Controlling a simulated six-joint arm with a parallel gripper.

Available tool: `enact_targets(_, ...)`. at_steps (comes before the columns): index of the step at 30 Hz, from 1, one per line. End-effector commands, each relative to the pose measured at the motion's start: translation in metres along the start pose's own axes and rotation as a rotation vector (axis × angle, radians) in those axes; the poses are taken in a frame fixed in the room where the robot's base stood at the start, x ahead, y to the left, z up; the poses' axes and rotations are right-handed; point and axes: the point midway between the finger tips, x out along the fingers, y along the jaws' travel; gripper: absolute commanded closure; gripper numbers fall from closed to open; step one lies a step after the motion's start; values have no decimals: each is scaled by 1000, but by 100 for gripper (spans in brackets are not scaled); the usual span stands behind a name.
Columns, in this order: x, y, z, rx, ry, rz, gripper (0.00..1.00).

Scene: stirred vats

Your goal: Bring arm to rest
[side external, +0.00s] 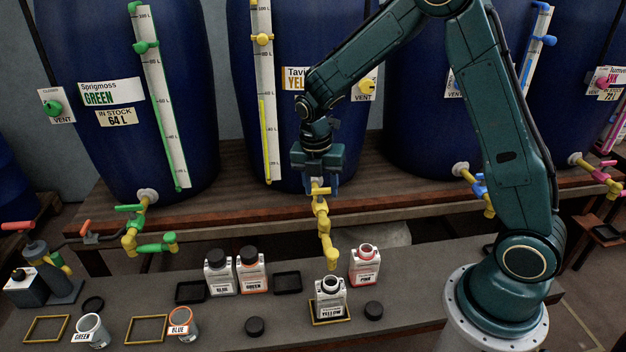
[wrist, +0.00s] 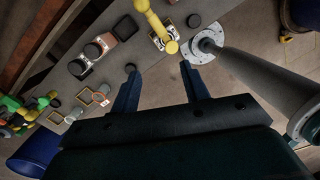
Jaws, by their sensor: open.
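My gripper (side external: 322,190) points down in front of the yellow vat's tap (side external: 321,218). In the wrist view its two fingers (wrist: 160,70) are spread and nothing shows between them but the bench edge and floor. In the side view the fingers overlap the tap's handle; I cannot tell whether they touch it. The yellow-labelled bottle (side external: 331,300) stands upright and uncapped in a yellow-framed tray under the tap's spout. In the wrist view the yellow tap (wrist: 157,26) lies beyond the fingertips.
The pink bottle (side external: 365,268) stands uncapped behind right of the yellow one. Capped blue (side external: 219,275) and green (side external: 252,273) bottles stand left. Loose caps (side external: 373,310) lie on the bench. Vats line the back.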

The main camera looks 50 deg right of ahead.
Motion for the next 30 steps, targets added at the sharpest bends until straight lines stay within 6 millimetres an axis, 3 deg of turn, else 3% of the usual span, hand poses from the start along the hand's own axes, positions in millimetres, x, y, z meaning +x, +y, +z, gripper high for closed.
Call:
enact_targets(6, -52, -19, -12, 270, -5, 77, 55)
enact_targets(15, -109, -53, -32, 644, 24, 179, 55)
enact_targets(30, -171, -123, -73, 1247, 159, 330, 55)
